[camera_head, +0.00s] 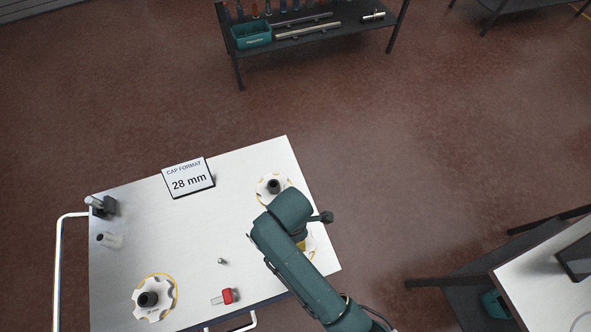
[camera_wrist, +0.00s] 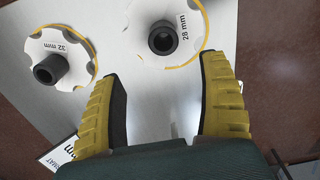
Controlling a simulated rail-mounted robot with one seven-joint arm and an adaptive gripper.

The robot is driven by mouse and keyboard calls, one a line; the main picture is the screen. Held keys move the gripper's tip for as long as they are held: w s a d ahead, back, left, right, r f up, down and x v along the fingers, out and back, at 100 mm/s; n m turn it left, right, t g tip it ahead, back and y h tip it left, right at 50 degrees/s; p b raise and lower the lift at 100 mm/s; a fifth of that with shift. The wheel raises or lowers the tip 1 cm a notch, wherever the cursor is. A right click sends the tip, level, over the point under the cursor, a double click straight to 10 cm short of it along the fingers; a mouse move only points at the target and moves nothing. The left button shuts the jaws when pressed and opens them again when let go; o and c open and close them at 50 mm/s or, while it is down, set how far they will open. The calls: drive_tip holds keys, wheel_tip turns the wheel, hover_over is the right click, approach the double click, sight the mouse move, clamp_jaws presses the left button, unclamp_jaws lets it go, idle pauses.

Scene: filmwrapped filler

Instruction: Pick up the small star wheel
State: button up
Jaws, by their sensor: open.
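Two white star wheels with dark hubs and yellow edge bands lie on the table in the wrist view. One marked 28 mm (camera_wrist: 188,42) is at the top middle; one marked 32 mm (camera_wrist: 80,62) is at the left. My gripper (camera_wrist: 163,70) is open and empty, its yellow fingers apart below the 28 mm wheel's hub in the picture. In the head view a wheel (camera_head: 265,187) lies by the far right, partly behind my arm, which mostly hides another wheel near the right edge. A third wheel (camera_head: 165,303) lies at the front left. Which is smallest is hard to tell.
The white tabletop (camera_head: 185,235) holds a "CAP FORMAT 28 mm" sign (camera_head: 188,178), a red-ended tool (camera_head: 228,296), a small metal piece (camera_head: 222,261) and a dark-based fixture (camera_head: 105,207) at the left. The table's middle is mostly clear.

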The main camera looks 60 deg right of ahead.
drive_tip(key=f, duration=0.5)
drive_tip(key=s+f, duration=0.1)
drive_tip(key=f, duration=0.2)
drive_tip(key=shift+f, duration=0.5)
drive_tip(key=c, duration=1.4)
